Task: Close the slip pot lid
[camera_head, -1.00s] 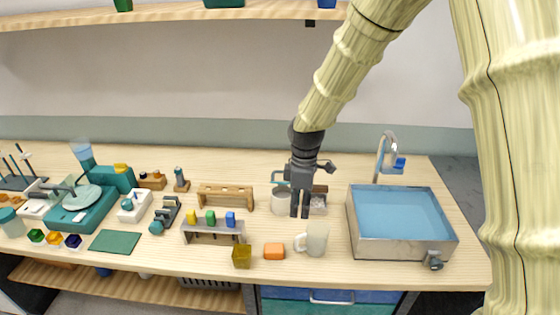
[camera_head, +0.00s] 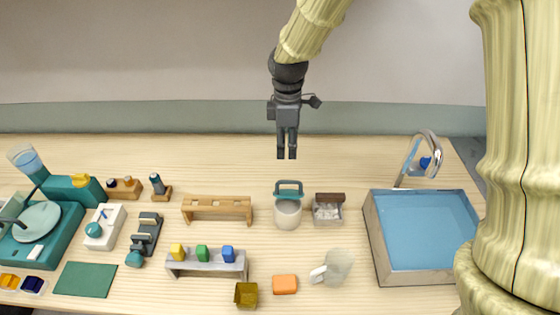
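The slip pot (camera_head: 288,216) is a whitish pot standing on the table near the middle of the head view. A teal loop-shaped piece (camera_head: 289,184), which looks like its lid or lid handle, stands up at the back of the pot's rim. The pot's grey mouth shows in front of it, so the lid appears raised. My gripper (camera_head: 287,157) hangs above and behind the pot, fingers down, apart from it. A narrow gap shows between the two fingers, and nothing is held.
A small box with a brown top (camera_head: 328,212) stands just right of the pot. A wooden rack (camera_head: 217,207) is to its left. A pale mug (camera_head: 338,267) and orange block (camera_head: 285,284) are in front. The sink (camera_head: 425,230) is at right.

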